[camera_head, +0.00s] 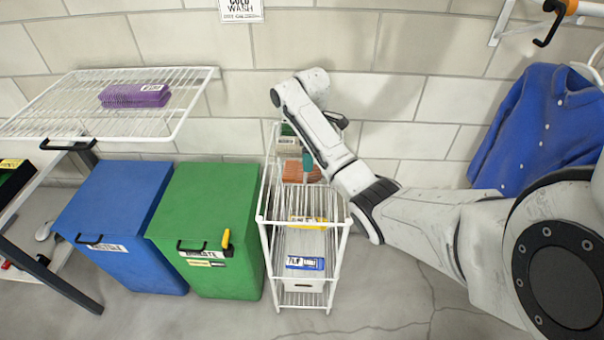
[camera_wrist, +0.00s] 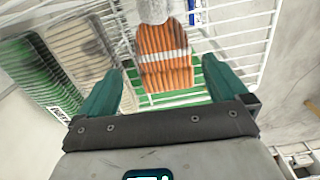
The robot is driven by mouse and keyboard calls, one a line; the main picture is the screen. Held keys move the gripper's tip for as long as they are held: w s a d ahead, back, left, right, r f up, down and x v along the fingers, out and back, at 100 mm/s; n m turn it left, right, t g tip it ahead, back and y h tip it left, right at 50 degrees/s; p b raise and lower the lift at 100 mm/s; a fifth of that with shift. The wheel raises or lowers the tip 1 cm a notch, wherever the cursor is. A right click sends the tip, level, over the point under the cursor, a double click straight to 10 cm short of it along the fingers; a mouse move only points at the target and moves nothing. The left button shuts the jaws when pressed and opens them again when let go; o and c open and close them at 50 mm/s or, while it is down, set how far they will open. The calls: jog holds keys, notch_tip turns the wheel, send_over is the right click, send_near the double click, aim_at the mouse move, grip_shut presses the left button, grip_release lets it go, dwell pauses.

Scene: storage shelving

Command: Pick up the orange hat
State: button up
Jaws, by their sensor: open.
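The orange hat (camera_wrist: 165,72) is ribbed, with a white band and a grey pompom at the top of the wrist view. It lies in the white wire rack, and its orange body also shows in the head view (camera_head: 297,172), partly behind my gripper. My gripper (camera_wrist: 150,66) is open and empty, with its teal fingers pointing at the hat. In the wrist view the hat appears between the fingers, nearer the right one. I cannot tell how far it is beyond the fingertips. In the head view, only a teal part of my gripper (camera_head: 308,160) shows above the rack.
The white wire rack (camera_head: 264,220) has raised wire sides around the hat. Green and grey items (camera_wrist: 45,85) lie left of it in the wrist view. A green bin (camera_head: 205,215) and blue bin (camera_head: 115,215) stand left of the rack. A brick wall is behind.

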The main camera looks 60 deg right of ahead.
jog(key=shift+a+f+p, duration=0.15)
jog(key=shift+f+p, duration=0.15)
jog(key=shift+f, duration=2.95)
jog(key=shift+c, duration=0.4)
jog(key=c, duration=0.7)
